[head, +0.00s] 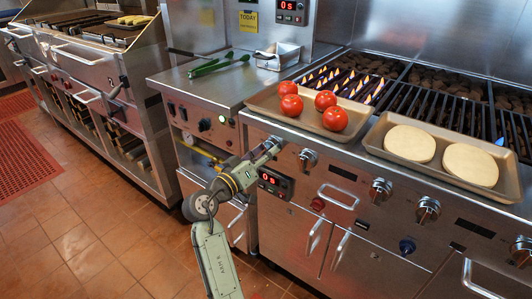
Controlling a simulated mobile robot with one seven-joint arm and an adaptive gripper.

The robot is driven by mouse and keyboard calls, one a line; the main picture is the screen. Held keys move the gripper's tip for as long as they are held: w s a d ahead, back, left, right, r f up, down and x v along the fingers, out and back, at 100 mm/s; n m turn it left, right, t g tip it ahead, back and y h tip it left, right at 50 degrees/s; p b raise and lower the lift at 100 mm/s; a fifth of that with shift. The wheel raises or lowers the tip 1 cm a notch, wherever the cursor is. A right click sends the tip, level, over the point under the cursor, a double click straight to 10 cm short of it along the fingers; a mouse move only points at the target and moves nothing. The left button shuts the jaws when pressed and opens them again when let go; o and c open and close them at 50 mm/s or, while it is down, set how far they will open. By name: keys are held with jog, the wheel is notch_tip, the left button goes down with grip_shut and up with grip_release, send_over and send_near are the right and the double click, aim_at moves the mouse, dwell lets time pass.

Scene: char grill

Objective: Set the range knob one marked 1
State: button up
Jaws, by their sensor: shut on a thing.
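The grill range's front panel (350,172) has a row of round metal knobs below the trays. My gripper (272,147) reaches the panel's upper left end, left of a bare metal knob (308,160). It is shut on a knob there, which my fingers mostly hide. I cannot read a mark or tell how far this knob is turned. A small black display (275,183) with red digits sits just below my gripper.
More knobs (381,190) run to the right. A tray (262,101) of red tomatoes and a tray (374,144) of pale round buns sit above the panel. Flames (345,82) burn behind the tomatoes. Metal handles (338,197) stick out below. Tiled floor lies open at left.

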jog(key=o, duration=1.2)
jog(key=shift+c, duration=0.2)
jog(key=v, duration=1.2)
